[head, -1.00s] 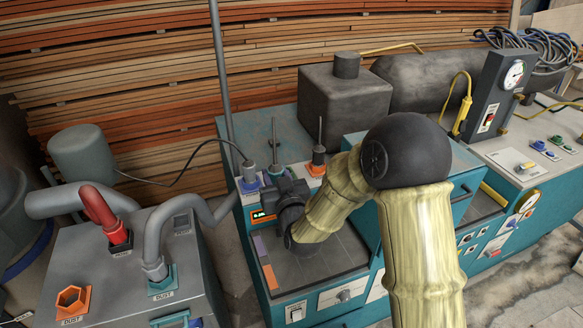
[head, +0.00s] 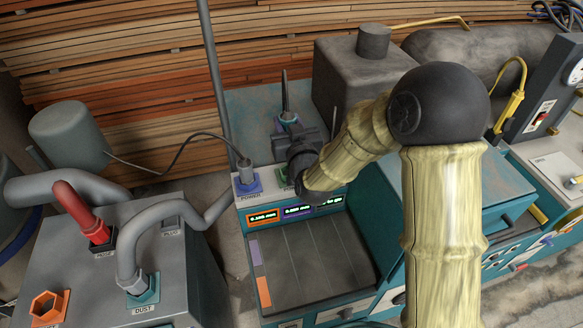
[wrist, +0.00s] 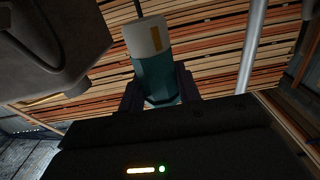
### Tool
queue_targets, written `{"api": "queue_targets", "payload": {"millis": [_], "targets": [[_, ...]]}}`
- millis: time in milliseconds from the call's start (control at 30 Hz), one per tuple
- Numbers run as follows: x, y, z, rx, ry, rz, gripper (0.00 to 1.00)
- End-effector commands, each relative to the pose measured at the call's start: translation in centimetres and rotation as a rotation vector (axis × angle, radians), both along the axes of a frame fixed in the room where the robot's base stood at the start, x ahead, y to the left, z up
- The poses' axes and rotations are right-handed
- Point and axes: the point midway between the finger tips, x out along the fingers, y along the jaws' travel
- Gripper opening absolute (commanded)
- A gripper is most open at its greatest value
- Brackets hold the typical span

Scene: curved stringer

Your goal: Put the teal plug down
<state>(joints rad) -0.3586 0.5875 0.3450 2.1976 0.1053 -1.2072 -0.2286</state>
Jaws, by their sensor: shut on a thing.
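The teal plug (wrist: 155,80) has a pale grey upper part with a yellow stripe and a dark cable leading up from it. In the wrist view it stands between my fingers. My gripper (head: 287,130) is shut on it, above the back of the teal machine's socket panel (head: 255,200). In the head view most of the plug is hidden by the gripper, with only its top and cable showing above. A green socket (head: 281,176) shows just below and left of the gripper.
A grey plug (head: 246,166) sits in the blue POWER socket. Three lit displays (head: 298,210) line the panel front, above a bare dark worktop (head: 305,258). A grey box (head: 350,85) stands behind right. A dust unit (head: 80,265) with hoses stands left. A vertical pole (head: 215,80) rises behind.

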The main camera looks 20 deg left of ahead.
Motion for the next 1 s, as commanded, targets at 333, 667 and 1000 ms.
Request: {"api": "queue_targets", "payload": {"millis": [333, 667, 1000], "targets": [[0.1, -0.2, -0.4, -0.001, 0.002, -0.003, 0.08], [0.1, -0.1, -5.0, -0.001, 0.004, -0.002, 0.08], [-0.2, 0.3, -5.8, 0.001, -0.001, 0.005, 0.08]]}}
